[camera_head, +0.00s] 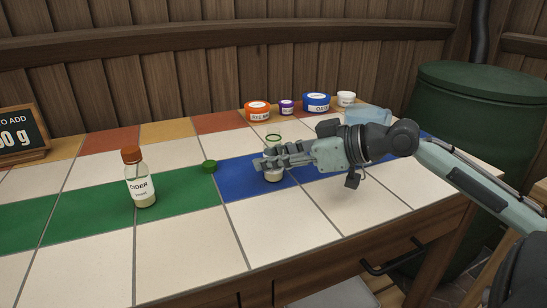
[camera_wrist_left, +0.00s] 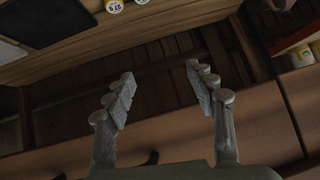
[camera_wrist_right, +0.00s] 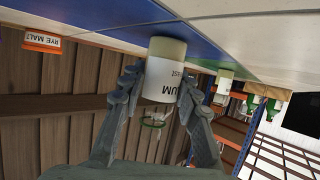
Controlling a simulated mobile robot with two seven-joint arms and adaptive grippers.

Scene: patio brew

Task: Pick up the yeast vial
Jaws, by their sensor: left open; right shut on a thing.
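A clear glass vial with a white label ending in "UM" (camera_head: 273,177) is upright over the blue tiles. It has a green ring at its open neck and pale contents at its base. My right gripper (camera_head: 268,161) reaches in from the right and is shut on it. In the right wrist view the vial (camera_wrist_right: 163,75) sits between the fingers, its base close to the tiles; I cannot tell whether it touches them. My left gripper (camera_wrist_left: 158,82) is open and empty, outside the head view.
Behind stand an orange tub (camera_head: 257,111), a purple tub (camera_head: 287,107), a blue tub (camera_head: 316,103) and a white tub (camera_head: 346,99). A sign (camera_head: 18,135) stands far left. The front white tiles are clear.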

